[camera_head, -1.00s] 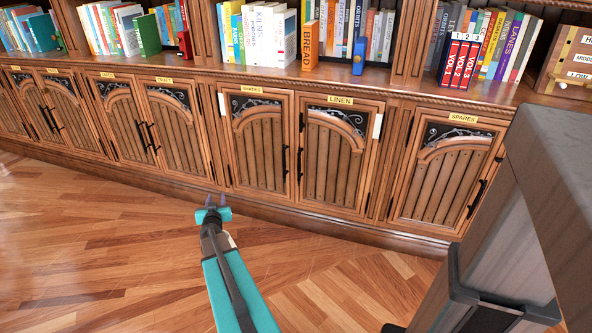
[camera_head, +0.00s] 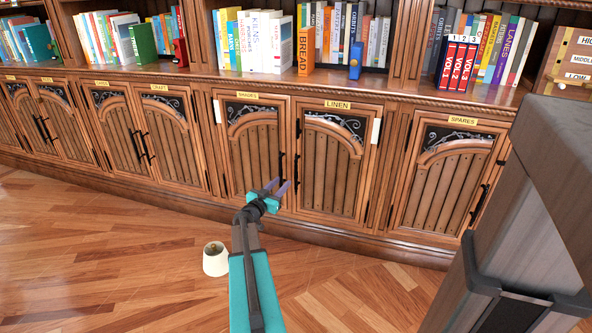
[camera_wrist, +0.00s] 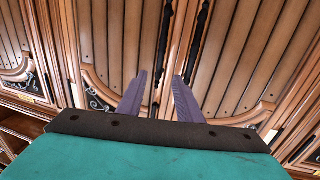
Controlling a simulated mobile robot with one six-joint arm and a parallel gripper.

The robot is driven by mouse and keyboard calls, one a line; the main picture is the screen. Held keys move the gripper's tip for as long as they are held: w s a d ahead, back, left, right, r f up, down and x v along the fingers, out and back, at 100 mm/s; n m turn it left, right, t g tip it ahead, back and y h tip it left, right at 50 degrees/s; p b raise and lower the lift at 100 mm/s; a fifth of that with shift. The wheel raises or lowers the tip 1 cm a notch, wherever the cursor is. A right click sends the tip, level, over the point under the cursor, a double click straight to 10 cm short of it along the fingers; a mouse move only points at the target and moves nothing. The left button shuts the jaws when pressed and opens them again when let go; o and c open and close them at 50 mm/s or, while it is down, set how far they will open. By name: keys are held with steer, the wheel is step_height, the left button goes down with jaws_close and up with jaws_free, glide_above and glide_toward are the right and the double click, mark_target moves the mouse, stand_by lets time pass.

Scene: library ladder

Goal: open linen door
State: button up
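The linen door (camera_head: 331,165) is shut, in the middle of the cabinet row, under a yellow LINEN label (camera_head: 338,105). Its dark handle (camera_head: 298,158) is on its left edge, next to the handle of the door to its left. My gripper (camera_head: 278,186) is in front of the lower part of these two doors, near the lower ends of the handles. Two dark upright handles (camera_wrist: 184,50) show beyond the fingertips. Whether a finger touches a handle cannot be told.
A small whitish cup-like object (camera_head: 215,261) stands on the wooden floor left of my arm. Books line the shelf above the doors. A dark grey block-like structure (camera_head: 530,210) fills the right side. Floor in front of the cabinets at left is clear.

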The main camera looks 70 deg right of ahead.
mark_target(295, 169)
steer(key=shift+s+d+b, duration=0.3)
steer(key=shift+d+b, duration=0.4)
steer(key=shift+d, duration=1.55)
steer(key=shift+s+d+b, duration=0.35)
steer(key=shift+d+b, duration=0.35)
steer(key=shift+d, duration=1.6)
steer(key=shift+s+d+b, duration=0.3)
steer(key=shift+d+b, duration=0.4)
steer(key=shift+d, duration=1.55)
jaws_close()
